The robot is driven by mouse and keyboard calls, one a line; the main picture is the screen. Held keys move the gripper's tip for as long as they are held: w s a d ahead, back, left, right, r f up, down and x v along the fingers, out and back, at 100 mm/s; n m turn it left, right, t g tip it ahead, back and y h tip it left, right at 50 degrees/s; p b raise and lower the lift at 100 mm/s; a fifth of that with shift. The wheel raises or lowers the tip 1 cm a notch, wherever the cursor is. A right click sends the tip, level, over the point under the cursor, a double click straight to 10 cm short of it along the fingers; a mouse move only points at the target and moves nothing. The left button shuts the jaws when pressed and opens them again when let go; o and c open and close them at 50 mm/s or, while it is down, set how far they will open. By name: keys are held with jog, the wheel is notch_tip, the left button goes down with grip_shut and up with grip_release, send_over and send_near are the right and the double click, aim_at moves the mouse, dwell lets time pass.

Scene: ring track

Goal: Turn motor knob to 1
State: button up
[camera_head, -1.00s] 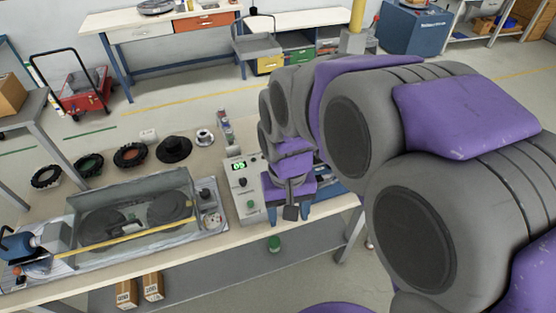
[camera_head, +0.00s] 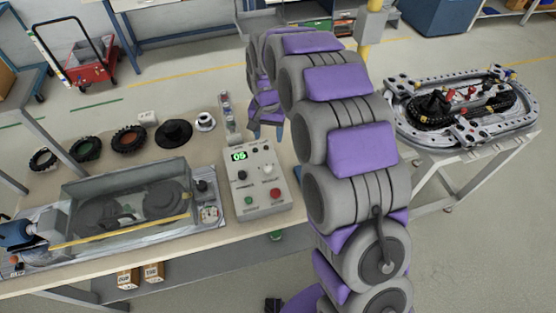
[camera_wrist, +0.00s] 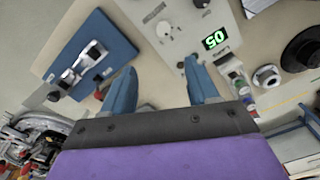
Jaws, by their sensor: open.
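A grey control box (camera_head: 258,205) stands on the bench with a green lit display (camera_head: 239,156) that seems to read 05. Its sloped face has a black knob (camera_head: 242,175), a pale knob (camera_head: 267,170), a green button (camera_head: 249,200) and a red button (camera_head: 275,192). The labels are too small to read, so I cannot tell which knob is the motor one. My gripper (camera_head: 268,131) is open and empty by the box's far edge. In the wrist view, the pale knob (camera_wrist: 164,29) lies beyond my open fingers (camera_wrist: 160,86), apart from them.
A clear-walled tray (camera_head: 125,210) with wheels inside stands left of the box. Several rings and a black hat-shaped part (camera_head: 174,133) line the bench behind it. A blue board with metal parts (camera_wrist: 88,58) lies beside the box. A ring track (camera_head: 460,108) stands on a table at right.

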jog(key=b, duration=0.1)
send_over(268, 167)
jog(key=f, duration=1)
jog(key=shift+d+f, duration=0.2)
jog(key=shift+f, duration=0.2)
jog(key=f, duration=0.3)
jog(key=f+b, duration=0.1)
jog(key=f, duration=0.1)
jog(key=shift+a+f, duration=0.25)
jog(key=shift+a, duration=0.05)
jog(key=shift+a+f, duration=0.25)
jog(key=shift+f, duration=0.3)
jog(key=shift+d+f, duration=0.1)
jog(key=shift+d, duration=0.35)
jog(key=shift+a, duration=0.2)
jog(key=c, duration=1)
jog(key=shift+c, duration=0.2)
